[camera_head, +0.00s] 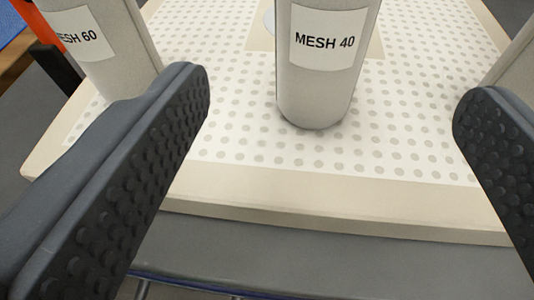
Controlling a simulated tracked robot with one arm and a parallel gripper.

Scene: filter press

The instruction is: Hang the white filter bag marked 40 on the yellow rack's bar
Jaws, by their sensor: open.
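The white filter bag marked MESH 40 (318,85) stands upright on the dotted white board, near its middle. Its top is cut off by the picture's upper edge. My gripper (335,115) is open, with one dark studded finger at the left and one at the right. The bag lies between the fingers in the picture, a little farther off, and neither finger touches it. The yellow rack and its bar are not in view.
A second white bag marked MESH 60 (95,60) stands at the left, partly behind my left finger. Another pale bag-like object (512,62) shows at the right edge. The board (400,150) has a raised cream front edge (330,205). Free dotted surface surrounds the MESH 40 bag.

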